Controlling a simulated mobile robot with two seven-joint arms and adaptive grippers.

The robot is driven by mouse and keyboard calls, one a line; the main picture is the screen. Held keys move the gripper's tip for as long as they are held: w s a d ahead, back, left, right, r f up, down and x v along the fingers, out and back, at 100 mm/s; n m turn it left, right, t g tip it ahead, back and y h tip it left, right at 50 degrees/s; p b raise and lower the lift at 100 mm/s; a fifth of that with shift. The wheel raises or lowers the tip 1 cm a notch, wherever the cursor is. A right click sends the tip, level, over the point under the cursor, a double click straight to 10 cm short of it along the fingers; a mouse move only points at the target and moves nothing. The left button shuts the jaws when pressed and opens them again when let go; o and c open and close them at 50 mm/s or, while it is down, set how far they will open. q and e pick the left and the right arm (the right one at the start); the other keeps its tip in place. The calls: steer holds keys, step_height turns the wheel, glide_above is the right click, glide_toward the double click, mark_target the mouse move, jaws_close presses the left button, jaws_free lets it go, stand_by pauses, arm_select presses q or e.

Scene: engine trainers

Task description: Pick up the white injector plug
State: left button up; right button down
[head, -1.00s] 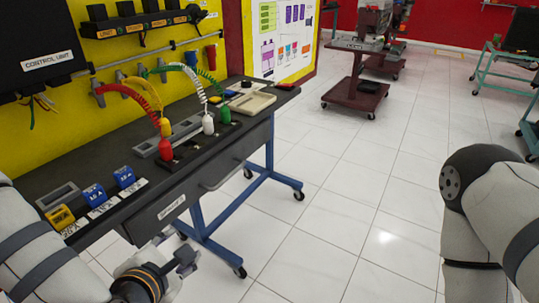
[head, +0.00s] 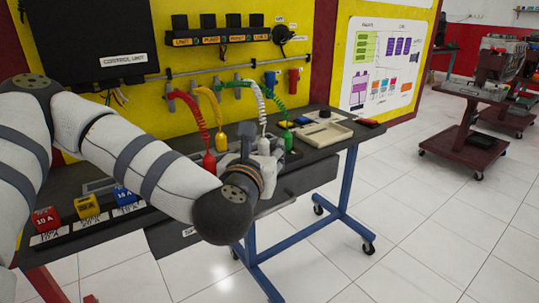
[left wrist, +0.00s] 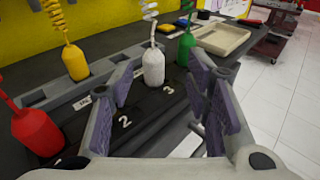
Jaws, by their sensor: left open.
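The white injector plug (left wrist: 153,67) stands upright on the dark socket strip, near the number 3, with a white coiled cord rising from its top. In the head view the white plug (head: 264,146) is partly hidden by my left gripper (head: 257,150). In the left wrist view my left gripper (left wrist: 163,76) is open and empty. Its two fingers frame the white plug, which appears just beyond the tips; I cannot tell how much gap is left. My right gripper is not in view.
The green plug (left wrist: 186,48) stands close by, near the right fingertip. The yellow plug (left wrist: 75,62) and red plug (left wrist: 38,130) stand to the left. A beige tray (left wrist: 222,38) lies farther along the bench. Coiled cords hang above the plugs.

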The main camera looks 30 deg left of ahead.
mark_target(262, 146)
arm_select(q)
steer(key=x, duration=0.2)
steer(key=a+x, duration=0.1)
steer(key=x, duration=0.1)
steer(key=shift+w+f, duration=0.1)
steer(key=shift+w, duration=0.25)
jaws_close()
